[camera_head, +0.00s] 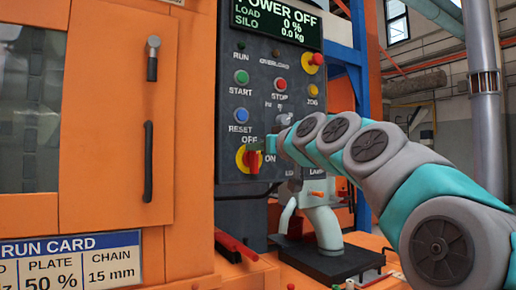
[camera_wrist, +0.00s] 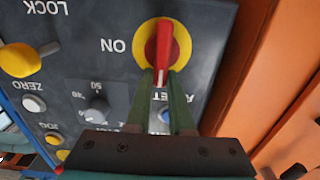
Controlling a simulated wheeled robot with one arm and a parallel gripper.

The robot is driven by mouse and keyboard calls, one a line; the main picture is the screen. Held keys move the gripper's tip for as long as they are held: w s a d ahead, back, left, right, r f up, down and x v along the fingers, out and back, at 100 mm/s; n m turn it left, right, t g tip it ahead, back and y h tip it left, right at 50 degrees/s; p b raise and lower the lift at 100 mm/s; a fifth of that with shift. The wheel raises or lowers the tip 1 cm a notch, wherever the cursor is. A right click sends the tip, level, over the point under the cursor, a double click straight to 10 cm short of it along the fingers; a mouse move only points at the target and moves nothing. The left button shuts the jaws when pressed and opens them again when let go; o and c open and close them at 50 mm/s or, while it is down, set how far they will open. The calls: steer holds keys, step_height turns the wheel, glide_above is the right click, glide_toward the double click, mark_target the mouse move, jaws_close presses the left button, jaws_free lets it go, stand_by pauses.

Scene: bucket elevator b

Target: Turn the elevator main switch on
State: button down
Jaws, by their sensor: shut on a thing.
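The main switch is a red handle (camera_wrist: 166,40) on a round yellow disc (camera_wrist: 141,44). In the wrist view, which is upside down, the white-marked end of the handle points down toward my gripper, away from the ON label at its left. My gripper (camera_wrist: 162,76) has its two green fingers around this end and is shut on it. In the head view the switch disc (camera_head: 241,158) sits low on the dark panel, with OFF above and ON at its right; my gripper (camera_head: 256,147) partly covers it. The display (camera_head: 270,22) reads POWER OFF.
Above the switch are the blue reset button (camera_head: 242,114), green start button (camera_head: 241,77), red stop button (camera_head: 280,84) and a grey dial (camera_wrist: 97,107). An orange cabinet door (camera_head: 110,120) with handles stands at the left. A grey-white spout (camera_head: 317,205) stands below the panel.

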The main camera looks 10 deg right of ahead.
mark_target(268, 159)
steer(key=shift+m, duration=0.3)
steer(key=d+m+p, duration=0.1)
steer(key=m+p, duration=0.3)
steer(key=m, duration=0.1)
steer(key=f+m+p, duration=0.1)
steer(key=m+p, duration=0.3)
steer(key=m, duration=0.2)
steer(key=d+f+m+p, duration=0.1)
steer(key=m+p, duration=0.4)
steer(key=shift+w+d+f+m, duration=0.2)
steer(key=shift+w+d+m, duration=0.1)
steer(key=shift+w+d, duration=0.1)
steer(key=shift+f+m+p, duration=0.15)
steer(key=shift+m+p, duration=0.15)
steer(key=shift+a+f, duration=0.1)
steer(key=c, duration=0.8)
jaws_free()
